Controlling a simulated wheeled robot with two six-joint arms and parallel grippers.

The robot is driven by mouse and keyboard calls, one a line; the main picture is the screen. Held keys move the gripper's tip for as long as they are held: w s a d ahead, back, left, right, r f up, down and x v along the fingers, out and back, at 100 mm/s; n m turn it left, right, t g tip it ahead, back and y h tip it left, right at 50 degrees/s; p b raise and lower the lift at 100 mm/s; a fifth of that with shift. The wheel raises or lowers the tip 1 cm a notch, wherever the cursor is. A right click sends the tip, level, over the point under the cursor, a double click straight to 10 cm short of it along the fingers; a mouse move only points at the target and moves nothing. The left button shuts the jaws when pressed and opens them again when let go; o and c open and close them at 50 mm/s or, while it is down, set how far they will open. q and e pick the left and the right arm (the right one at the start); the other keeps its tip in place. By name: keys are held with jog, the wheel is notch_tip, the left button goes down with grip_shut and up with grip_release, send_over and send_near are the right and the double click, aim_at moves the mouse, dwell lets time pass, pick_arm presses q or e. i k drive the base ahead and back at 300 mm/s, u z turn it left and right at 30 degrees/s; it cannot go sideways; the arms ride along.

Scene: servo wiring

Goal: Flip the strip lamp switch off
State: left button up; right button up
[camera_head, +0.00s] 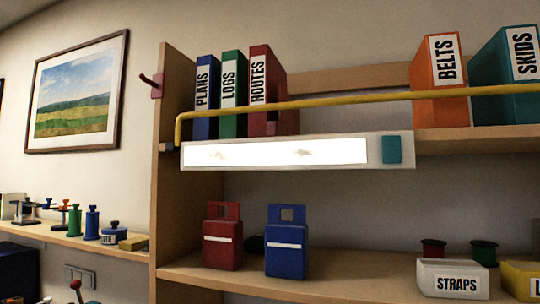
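The strip lamp (275,152) is a long white bar fixed along the front of the upper shelf. Its face glows bright white, so it is lit. A teal switch (392,150) sits at the lamp's right end. Which way the switch is tipped is too small to tell. Neither of my grippers shows in the head view.
A yellow rail (330,104) runs just above the lamp, in front of several binders. On the shelf below stand a red box (222,240), a blue box (287,243) and a white STRAPS bin (453,280). The space before the switch looks clear.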

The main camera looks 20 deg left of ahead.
aim_at(390, 144)
jog(key=k, duration=1.35)
jog(key=z, duration=0.2)
jog(key=i, duration=0.95)
jog(key=z, duration=0.35)
